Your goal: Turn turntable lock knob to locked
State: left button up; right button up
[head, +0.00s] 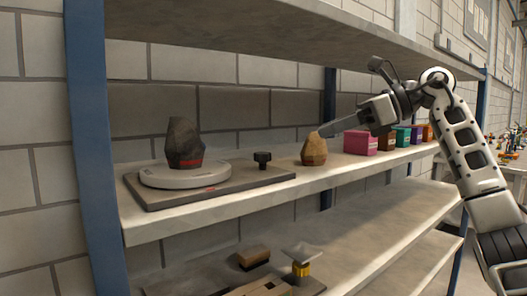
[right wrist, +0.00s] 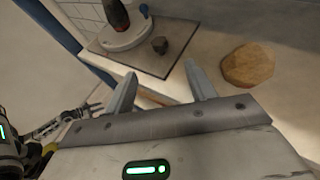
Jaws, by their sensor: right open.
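The lock knob (head: 262,158) is small and black. It stands at the right end of a dark base plate (head: 235,181) on the upper shelf. The plate bears a round grey turntable (head: 163,177) with a dark, red-banded rock (head: 185,143) on it. My right gripper (head: 326,130) is open and empty, to the right of the knob and apart from it. In the right wrist view the knob (right wrist: 159,45) lies beyond the gap between the fingertips (right wrist: 160,84). What looks like my left gripper (right wrist: 88,109) is low at the left there; its jaws are unclear.
A tan faceted rock (head: 314,150) stands on the shelf right of the plate, close to my right gripper. Several coloured boxes (head: 360,142) stand farther right. A shelf board (head: 270,40) hangs above. A blue post (head: 92,150) is at the left. A lower shelf holds more items.

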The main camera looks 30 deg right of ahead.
aim_at(266, 153)
jog(key=p+x, duration=0.1)
jog(key=x, duration=1.3)
jog(key=shift+a, duration=0.15)
jog(key=shift+s, duration=0.1)
jog(key=c, duration=1)
